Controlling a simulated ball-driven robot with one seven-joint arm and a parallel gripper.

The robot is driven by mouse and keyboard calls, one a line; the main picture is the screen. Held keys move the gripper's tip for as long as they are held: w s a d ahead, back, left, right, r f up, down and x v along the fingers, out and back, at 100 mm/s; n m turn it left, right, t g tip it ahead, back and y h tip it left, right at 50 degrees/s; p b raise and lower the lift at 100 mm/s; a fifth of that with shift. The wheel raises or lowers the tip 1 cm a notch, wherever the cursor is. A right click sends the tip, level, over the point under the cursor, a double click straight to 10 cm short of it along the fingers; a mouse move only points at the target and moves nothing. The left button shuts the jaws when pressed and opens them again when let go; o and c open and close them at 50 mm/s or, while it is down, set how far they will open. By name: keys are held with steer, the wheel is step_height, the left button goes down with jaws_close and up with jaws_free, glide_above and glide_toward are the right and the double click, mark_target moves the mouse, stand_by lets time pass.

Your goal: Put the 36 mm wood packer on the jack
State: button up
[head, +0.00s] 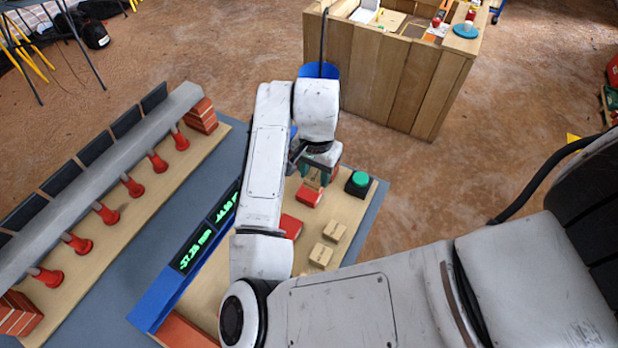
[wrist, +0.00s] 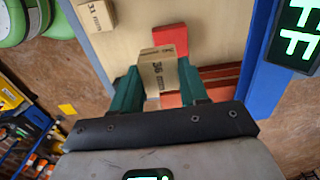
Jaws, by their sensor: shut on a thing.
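The 36 mm wood packer (wrist: 158,74) is a light wooden block with "36" printed on it. My gripper (wrist: 158,86) is shut on it, one green finger on each side, in the wrist view. In the head view the packer (head: 314,181) shows partly below my gripper (head: 320,164), above the board. A red block (head: 308,196) is close by it; a red block also shows beyond the packer in the wrist view (wrist: 171,36). Red jacks (head: 132,185) stand in a row under the grey beam at left. I cannot tell whether the packer touches anything beneath.
Two other wood packers (head: 333,231) lie on the board. One marked "31" (wrist: 96,15) shows in the wrist view. A green button (head: 358,182) sits at the board's right. A blue display housing (head: 185,275) with green digits stands left. A wooden bench (head: 395,75) is behind.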

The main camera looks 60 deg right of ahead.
mark_target(310, 171)
steer(key=shift+w+d+f, duration=0.25)
steer(key=shift+w+f, duration=0.65)
steer(key=shift+f, duration=1.85)
steer(key=shift+f, duration=0.1)
steer(key=o, duration=1)
steer(key=shift+o, duration=0.2)
step_height(310, 171, up, 12)
steer(key=shift+r, duration=0.15)
